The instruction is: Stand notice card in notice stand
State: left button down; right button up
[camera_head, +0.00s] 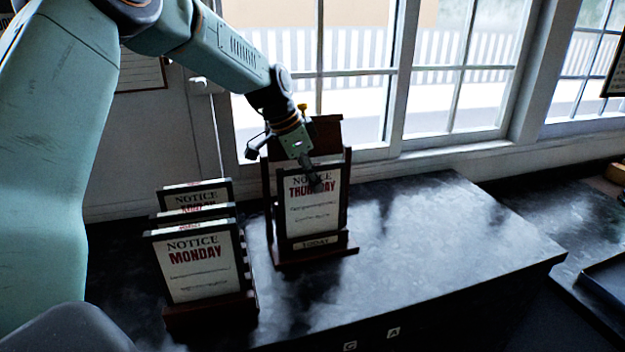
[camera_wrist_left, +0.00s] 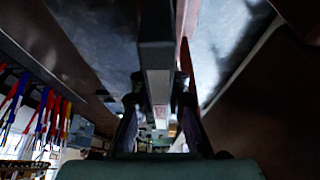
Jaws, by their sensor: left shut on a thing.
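The notice card (camera_head: 314,210), dark-framed and reading "NOTICE THURSDAY", stands upright in front of the notice stand (camera_head: 272,205), a dark wooden frame with tall posts and a "TODAY" label at its base. My left gripper (camera_head: 314,178) is shut on the card's top edge. The card's lower edge is close to the label; I cannot tell if it is seated. In the left wrist view the card's dark frame edge (camera_wrist_left: 156,55) runs between the fingers (camera_wrist_left: 158,110). My right gripper is not in view.
A rack (camera_head: 212,308) left of the stand holds several notice cards, the front one reading "MONDAY" (camera_head: 197,265). The dark countertop (camera_head: 440,235) is clear to the right. Windows (camera_head: 430,75) line the wall behind. A dark tray (camera_head: 606,282) is at the far right.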

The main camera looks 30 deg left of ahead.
pick_arm(q)
jog(key=shift+w+a+f, duration=0.2)
jog(key=shift+w+f, duration=0.4)
jog(key=shift+f, duration=0.2)
jog(key=c, duration=1.7)
grip_release()
jog(key=shift+d, duration=0.15)
jog(key=shift+o, duration=0.4)
jog(key=shift+s+d+r, duration=0.2)
jog(key=b+v, duration=0.2)
jog(key=v, duration=0.9)
jog(key=shift+s+a, duration=0.15)
jog(key=shift+s+a+r, duration=0.1)
jog(key=shift+a+r, duration=0.05)
jog(key=shift+r, duration=0.15)
jog(key=shift+a+r, duration=0.1)
jog(key=shift+r, duration=0.05)
jog(key=shift+w, duration=0.45)
jog(key=shift+s+r, duration=0.15)
jog(key=shift+s, duration=0.35)
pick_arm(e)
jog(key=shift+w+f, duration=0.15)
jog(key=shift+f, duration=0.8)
